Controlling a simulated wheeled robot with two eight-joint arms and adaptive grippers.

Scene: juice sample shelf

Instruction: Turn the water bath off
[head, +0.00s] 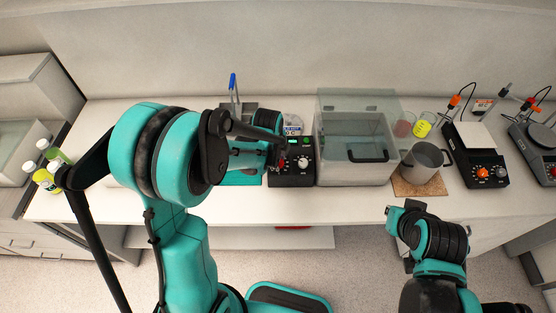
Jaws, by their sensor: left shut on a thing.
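The water bath (355,172) is a clear-lidded tank on the bench, right of the picture's middle. Its dark control box (290,180) stands at its left side, with a lit green display and a pale knob (304,163). My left gripper (277,157) reaches in from the left and is at the left part of the control box face. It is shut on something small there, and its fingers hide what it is. My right gripper (397,217) is low in front of the bench edge, apart from the bath; its jaw opening is unclear.
A metal beaker (424,162) stands on a cork mat (420,188) right of the bath. Flasks with red and yellow liquid stand behind it. Hotplates (480,168) with probes are at the right. Bottles (45,180) stand at far left. The bench front right of the box is clear.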

